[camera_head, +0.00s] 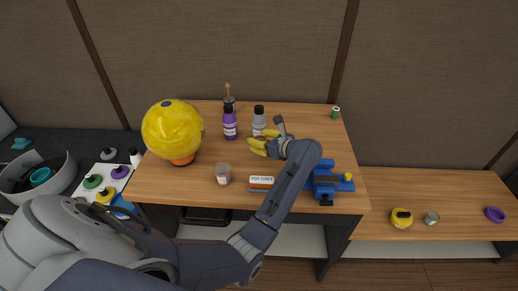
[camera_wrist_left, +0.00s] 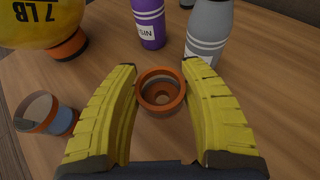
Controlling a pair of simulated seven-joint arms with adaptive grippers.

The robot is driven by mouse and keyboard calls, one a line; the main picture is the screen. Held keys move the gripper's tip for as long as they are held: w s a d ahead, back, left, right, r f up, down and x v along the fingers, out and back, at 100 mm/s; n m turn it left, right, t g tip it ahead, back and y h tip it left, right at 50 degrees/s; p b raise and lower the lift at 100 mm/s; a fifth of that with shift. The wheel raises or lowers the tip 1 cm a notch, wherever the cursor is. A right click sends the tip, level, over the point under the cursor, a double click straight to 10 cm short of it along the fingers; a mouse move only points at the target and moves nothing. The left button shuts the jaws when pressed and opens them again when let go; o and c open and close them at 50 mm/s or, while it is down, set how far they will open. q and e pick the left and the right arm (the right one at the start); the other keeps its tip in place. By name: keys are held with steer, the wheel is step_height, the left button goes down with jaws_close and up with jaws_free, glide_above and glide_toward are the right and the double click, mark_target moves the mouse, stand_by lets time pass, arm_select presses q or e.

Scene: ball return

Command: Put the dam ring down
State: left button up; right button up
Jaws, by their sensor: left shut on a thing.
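The dam ring (camera_wrist_left: 147,104) is a small orange-brown ring with a stepped hollow, in the left wrist view. My left gripper (camera_wrist_left: 160,95) is shut on it, with one yellow ribbed finger on each side. In the head view my left gripper (camera_head: 263,141) is over the middle of the wooden table (camera_head: 300,120), and its fingers mostly hide the ring. I cannot tell whether the ring touches the table. My right gripper is in neither view.
A purple bottle (camera_head: 230,125) and grey bottle (camera_head: 259,120) stand just behind the gripper. A yellow ball (camera_head: 172,130) sits on an orange base at left.

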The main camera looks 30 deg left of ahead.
arm_select(q)
steer(key=shift+f, duration=2.15)
steer(key=shift+f, duration=0.1)
steer(key=o, duration=1.1)
steer(key=shift+d, duration=0.15)
steer(key=v, duration=0.4)
steer(key=shift+s+d+r, duration=0.1)
steer(key=shift+d+r, duration=0.1)
steer(key=shift+r, duration=0.05)
steer(key=shift+s+d+r, duration=0.1)
steer(key=shift+d+r, duration=0.1)
steer(key=shift+d, duration=0.1)
steer(key=shift+a, duration=0.1)
